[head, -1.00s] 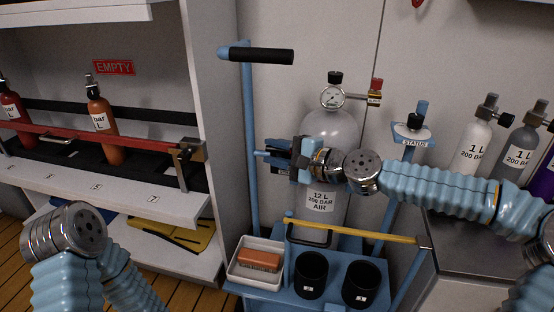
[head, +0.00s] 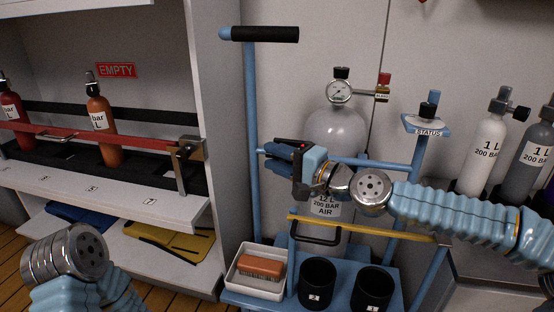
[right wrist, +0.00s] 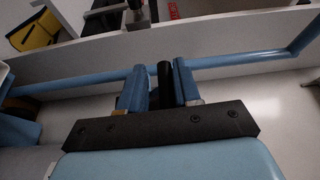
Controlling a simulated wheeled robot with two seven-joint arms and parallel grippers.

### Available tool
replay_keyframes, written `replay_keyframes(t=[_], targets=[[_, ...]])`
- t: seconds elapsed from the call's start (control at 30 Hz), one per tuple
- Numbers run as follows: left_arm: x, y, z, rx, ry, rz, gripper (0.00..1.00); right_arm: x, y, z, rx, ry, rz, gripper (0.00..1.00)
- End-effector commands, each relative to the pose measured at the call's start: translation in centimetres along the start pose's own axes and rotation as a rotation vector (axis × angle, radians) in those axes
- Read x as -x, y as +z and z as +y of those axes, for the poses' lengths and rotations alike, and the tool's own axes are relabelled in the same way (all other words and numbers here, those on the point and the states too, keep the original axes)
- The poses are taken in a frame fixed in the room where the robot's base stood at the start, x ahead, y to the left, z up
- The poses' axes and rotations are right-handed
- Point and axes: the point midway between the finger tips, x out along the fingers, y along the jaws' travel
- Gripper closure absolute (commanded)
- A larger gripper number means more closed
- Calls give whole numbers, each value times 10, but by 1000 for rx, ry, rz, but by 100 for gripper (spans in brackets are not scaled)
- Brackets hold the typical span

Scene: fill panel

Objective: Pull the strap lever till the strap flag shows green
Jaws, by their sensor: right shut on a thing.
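My right gripper (head: 282,156) is in front of the left side of the grey air cylinder (head: 338,128), near the cart's blue cross rail. In the right wrist view its two blue fingers (right wrist: 163,84) are closed on a black bar-shaped piece (right wrist: 165,78), which looks like the strap lever's grip. The rest of the lever is hidden by the hand. I cannot make out the strap or a green strap flag.
A shelf (head: 90,185) stands left. Small cylinders (head: 484,150) stand right.

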Motion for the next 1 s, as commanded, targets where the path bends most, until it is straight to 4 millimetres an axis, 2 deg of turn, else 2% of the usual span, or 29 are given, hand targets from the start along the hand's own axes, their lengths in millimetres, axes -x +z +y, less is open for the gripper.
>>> replay_keyframes(t=[0.17, 0.2, 0.3, 0.67, 0.77, 1.0], targets=[[0, 0, 0, 0, 0, 0, 44, 0, -4, -3, 2, -6, 11, 100], [0, 0, 0, 0, 0, 0, 44, 0, -4, -2, 2, -6, 11, 61], [0, 0, 0, 0, 0, 0, 44, 0, -4, -2, 1, -4, 9, 47], [1, 0, 0, 0, 0, 0, 44, 6, -2, 0, -2, 0, 5, 47], [3, 0, 1, 0, 0, -1, 44, 19, -3, 0, -4, 1, 6, 47], [14, 0, 5, -1, 0, -3, 44, 71, -4, -2, -5, -1, 10, 47]])
